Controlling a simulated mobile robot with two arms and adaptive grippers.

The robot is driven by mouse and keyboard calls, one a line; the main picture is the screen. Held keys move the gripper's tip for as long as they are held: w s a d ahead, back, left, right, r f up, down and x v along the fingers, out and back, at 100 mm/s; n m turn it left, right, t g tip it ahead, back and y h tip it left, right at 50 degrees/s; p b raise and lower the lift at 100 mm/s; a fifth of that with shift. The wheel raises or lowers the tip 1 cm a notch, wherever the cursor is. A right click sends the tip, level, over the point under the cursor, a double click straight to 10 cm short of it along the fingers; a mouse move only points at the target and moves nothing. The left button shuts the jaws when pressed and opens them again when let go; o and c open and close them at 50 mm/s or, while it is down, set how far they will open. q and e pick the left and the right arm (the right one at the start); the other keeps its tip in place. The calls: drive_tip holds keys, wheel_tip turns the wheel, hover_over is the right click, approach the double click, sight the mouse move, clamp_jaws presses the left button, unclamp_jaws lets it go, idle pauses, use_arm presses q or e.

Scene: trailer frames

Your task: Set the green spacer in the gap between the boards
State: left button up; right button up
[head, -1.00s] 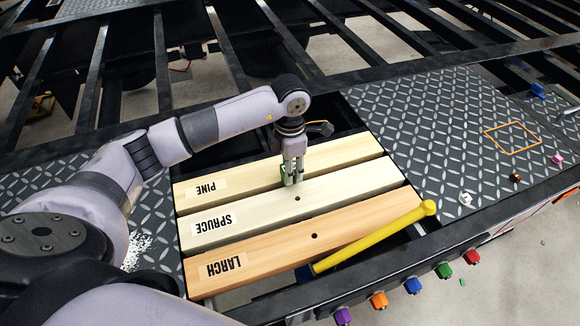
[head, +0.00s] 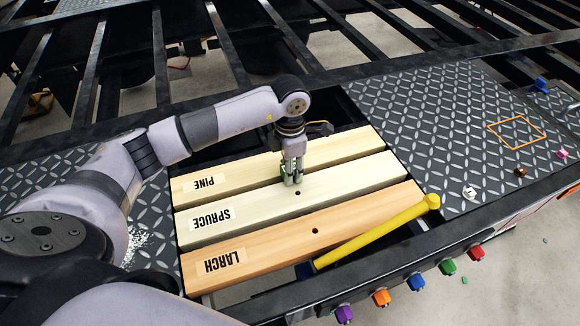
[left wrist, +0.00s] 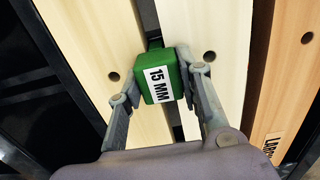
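The green spacer (left wrist: 160,75), labelled "15 MM", sits between the fingertips of my left gripper (left wrist: 157,72) in the left wrist view, with a fingertip against each side. It is over the dark gap between the pine board (head: 243,177) and the spruce board (head: 258,200); I cannot tell how deep it reaches. In the head view my left gripper (head: 292,180) points down at this gap, and only a bit of the spacer (head: 282,170) shows beside the fingers. The larch board (head: 285,240) lies nearest. My right gripper is not in view.
A yellow-handled tool (head: 375,231) lies across the larch board's right end. Tread plate (head: 440,125) lies right of the boards, with an orange outline (head: 517,132) and small coloured pieces. Several coloured knobs (head: 415,281) line the front edge. Open frame bars lie behind.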

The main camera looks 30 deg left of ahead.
use_arm(q)
drive_tip(key=o, duration=0.5)
drive_tip(key=shift+o, duration=0.2)
drive_tip(key=shift+r, duration=0.1)
wheel_tip(320, 180, up, 12)
idle(0.3)
idle(0.5)
